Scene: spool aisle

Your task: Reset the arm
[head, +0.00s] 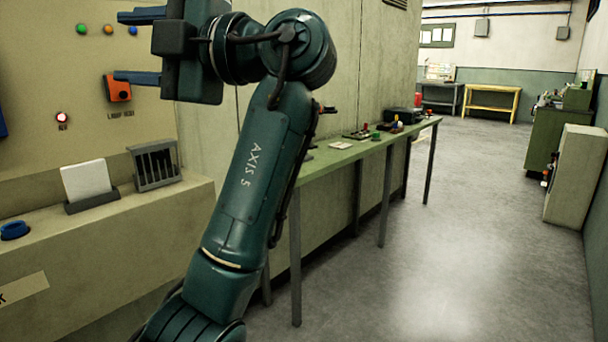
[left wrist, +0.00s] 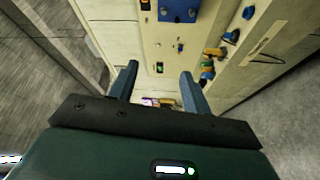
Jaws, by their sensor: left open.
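My left arm (head: 245,180), dark green and marked "AXIS 5", rises from the bottom of the head view and bends left at the top. My left gripper (head: 130,46) is at the upper left with its two blue fingers apart, pointing left in front of the beige panel. In the left wrist view the gripper (left wrist: 158,82) is also open, with nothing seen between the fingers. My right gripper is not in view.
The beige panel (head: 60,100) carries an orange switch (head: 117,88) and a lit red lamp (head: 62,118). Its ledge bears a white card (head: 86,180) and slotted holder (head: 154,165). A green bench (head: 320,160) runs along the wall; the floor (head: 450,240) to its right is clear.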

